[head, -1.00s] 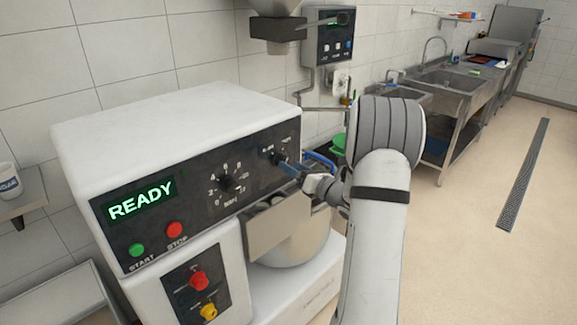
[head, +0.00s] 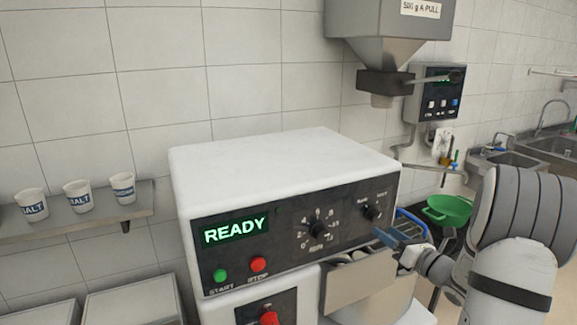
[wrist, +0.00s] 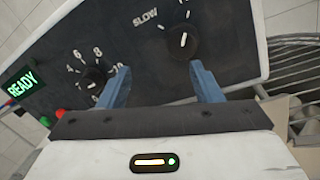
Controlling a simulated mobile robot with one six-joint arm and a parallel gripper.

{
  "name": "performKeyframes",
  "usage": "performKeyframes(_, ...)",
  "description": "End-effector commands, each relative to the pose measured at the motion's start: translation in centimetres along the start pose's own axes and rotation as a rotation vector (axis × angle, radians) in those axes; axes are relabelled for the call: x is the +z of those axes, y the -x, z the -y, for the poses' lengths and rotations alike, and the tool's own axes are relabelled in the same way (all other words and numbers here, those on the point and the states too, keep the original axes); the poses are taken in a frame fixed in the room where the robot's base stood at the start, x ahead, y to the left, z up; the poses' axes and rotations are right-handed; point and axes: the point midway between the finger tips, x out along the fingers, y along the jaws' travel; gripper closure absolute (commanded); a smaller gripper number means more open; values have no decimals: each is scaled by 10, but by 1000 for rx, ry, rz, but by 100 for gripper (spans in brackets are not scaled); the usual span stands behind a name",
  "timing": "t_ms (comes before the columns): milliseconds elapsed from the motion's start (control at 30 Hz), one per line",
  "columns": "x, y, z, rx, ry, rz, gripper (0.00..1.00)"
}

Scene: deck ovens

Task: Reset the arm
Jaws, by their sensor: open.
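My arm reaches in from the right in the head view. My gripper (head: 380,234) is in front of the right part of the mixer's control panel (head: 285,232). In the wrist view my gripper (wrist: 162,82) has its two blue fingers spread apart with nothing between them. The speed knob (wrist: 181,42), with SLOW beside it, is beyond the fingertips, toward the right finger. It also shows in the head view (head: 370,212), just above and left of the fingers. The timer dial (wrist: 95,77) lies by the left finger. The display (head: 236,230) reads READY.
Green start (head: 220,275) and red stop (head: 258,264) buttons sit below the display. A hopper (head: 388,40) hangs above right. A green bowl (head: 447,210) and blue rack stand behind my arm. Several cups (head: 77,196) stand on the left shelf (head: 110,212). The mixer's top is clear.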

Motion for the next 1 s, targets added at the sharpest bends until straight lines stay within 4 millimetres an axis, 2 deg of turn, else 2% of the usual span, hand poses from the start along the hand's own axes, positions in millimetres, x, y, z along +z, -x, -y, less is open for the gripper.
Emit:
performKeyframes(100, -12, -16, -69, 162, 174, -159, 41)
performKeyframes(233, -40, -12, -156, 405, 464, -373, 41)
performKeyframes(300, -56, 0, -194, 540, 635, -475, 41)
performKeyframes(400, -77, 26, -238, 737, 893, -603, 41)
performKeyframes(500, -94, 59, -266, 935, 1166, -709, 41)
performKeyframes(633, -106, 102, -284, 1194, 1536, -816, 41)
performKeyframes(800, -103, 146, -284, 1502, 2004, -903, 41)
performKeyframes(900, -96, 161, -280, 1634, 2212, -931, 41)
performKeyframes(1000, -90, 169, -276, 1722, 2349, -946, 41)
